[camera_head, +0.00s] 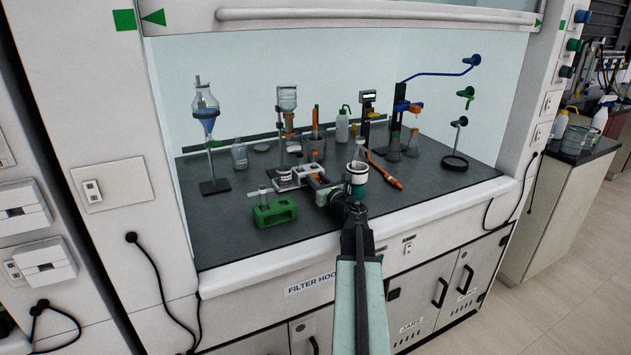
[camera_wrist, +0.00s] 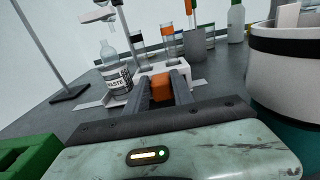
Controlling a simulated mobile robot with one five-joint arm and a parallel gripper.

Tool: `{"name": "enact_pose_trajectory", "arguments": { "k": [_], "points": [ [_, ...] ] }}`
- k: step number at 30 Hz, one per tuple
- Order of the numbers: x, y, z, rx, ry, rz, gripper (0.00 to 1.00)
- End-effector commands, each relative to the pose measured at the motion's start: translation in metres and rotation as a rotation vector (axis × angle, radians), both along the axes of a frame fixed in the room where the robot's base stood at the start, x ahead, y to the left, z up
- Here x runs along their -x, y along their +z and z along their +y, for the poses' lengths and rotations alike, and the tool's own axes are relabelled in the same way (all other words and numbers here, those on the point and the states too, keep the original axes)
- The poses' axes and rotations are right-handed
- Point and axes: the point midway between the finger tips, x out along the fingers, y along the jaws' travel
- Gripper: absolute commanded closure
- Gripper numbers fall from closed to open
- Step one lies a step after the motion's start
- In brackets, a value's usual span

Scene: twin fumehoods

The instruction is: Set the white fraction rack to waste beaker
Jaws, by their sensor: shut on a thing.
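The white fraction rack (camera_head: 303,172) is near the middle of the hood's dark worktop. It also shows in the wrist view (camera_wrist: 178,68), with an orange block on its near side. My gripper (camera_head: 318,188) reaches in from the front. In the wrist view its two fingers (camera_wrist: 162,90) are shut on the rack's orange block. The waste beaker (camera_wrist: 117,82), clear with a WASTE label, stands just left of the rack, near or against it. In the head view it is small (camera_head: 284,176). I cannot tell whether the rack rests fully on the worktop.
A green rack (camera_head: 274,212) stands front left of my gripper. A white and green vessel with a flask (camera_head: 357,178) is close on the right. An orange pen-like object (camera_head: 384,171) lies beyond it. A blue-filled funnel stand (camera_head: 208,130) is at left.

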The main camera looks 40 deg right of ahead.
Motion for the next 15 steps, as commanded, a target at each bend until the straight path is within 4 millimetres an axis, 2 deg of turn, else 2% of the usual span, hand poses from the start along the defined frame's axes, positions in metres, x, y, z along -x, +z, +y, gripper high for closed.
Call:
{"name": "enact_pose_trajectory", "arguments": {
  "k": [1,2,4,15],
  "points": [
    [0.0004,-0.0007,0.0009,0.001,-0.001,0.001,1.0],
    [-0.0001,-0.0008,0.0016,0.002,0.0,0.002,0.68],
    [-0.0012,-0.0008,0.0031,0.002,0.002,0.002,0.49],
    [-0.0006,-0.0007,0.0064,0.001,0.006,0.001,0.49]
  ]
}}
